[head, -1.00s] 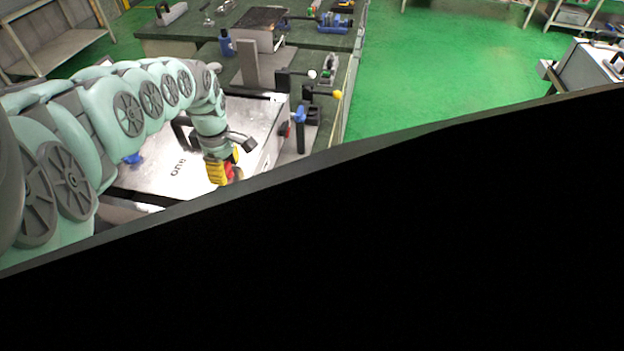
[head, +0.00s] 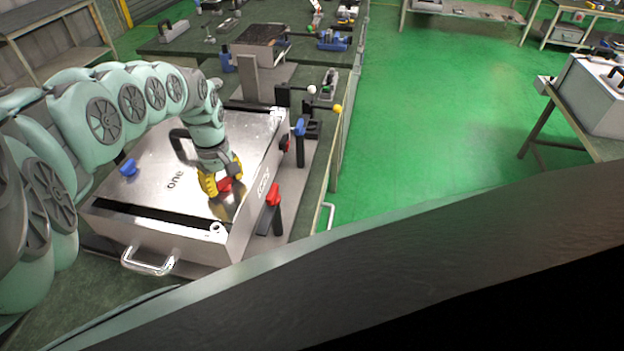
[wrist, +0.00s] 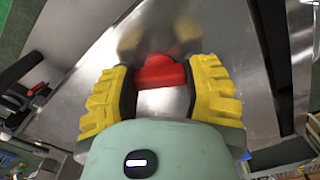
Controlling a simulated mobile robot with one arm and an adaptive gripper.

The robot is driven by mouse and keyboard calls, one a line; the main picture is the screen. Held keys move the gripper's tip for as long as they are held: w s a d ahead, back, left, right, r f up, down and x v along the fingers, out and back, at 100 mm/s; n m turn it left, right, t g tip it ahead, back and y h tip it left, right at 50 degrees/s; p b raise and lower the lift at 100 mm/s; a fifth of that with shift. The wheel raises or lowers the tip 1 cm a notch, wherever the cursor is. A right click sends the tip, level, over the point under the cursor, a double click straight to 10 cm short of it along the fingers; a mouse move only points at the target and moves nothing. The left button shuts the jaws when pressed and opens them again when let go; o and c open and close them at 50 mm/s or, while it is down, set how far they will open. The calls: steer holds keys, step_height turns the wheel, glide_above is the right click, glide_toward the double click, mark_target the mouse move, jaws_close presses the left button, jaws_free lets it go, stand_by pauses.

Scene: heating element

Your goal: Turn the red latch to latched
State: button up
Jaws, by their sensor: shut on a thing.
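The red latch (wrist: 160,72) sits on the shiny metal top of the box (head: 150,185) marked "one". In the wrist view it lies between the two yellow, ridged fingers of my gripper (wrist: 162,88). My gripper is shut on it. In the head view my gripper (head: 222,184) points down at the right part of the box top, and only a little of the red latch (head: 225,185) shows between the fingers. The fingers hide the rest of it there, and its angle is hard to read.
A blue knob (head: 128,168) is on the box's left. A red knob on a black post (head: 273,196) and a blue one (head: 299,127) stand along its right side. A metal handle (head: 150,263) juts from the front. Green floor is free on the right.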

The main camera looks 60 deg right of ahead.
mark_target(222, 180)
steer(key=m+b, duration=0.3)
steer(key=m, duration=0.3)
steer(key=shift+f, duration=0.2)
steer(key=m+b, duration=0.2)
steer(key=m, duration=0.1)
steer(key=shift+w+m, duration=0.1)
steer(key=shift+m, duration=0.2)
steer(key=shift+r+m+b, duration=0.15)
steer(key=shift+m+b, duration=0.25)
steer(key=shift+m, duration=0.7)
steer(key=o, duration=1.2)
steer(key=shift+r, duration=0.1)
step_height(222, 180, up, 12)
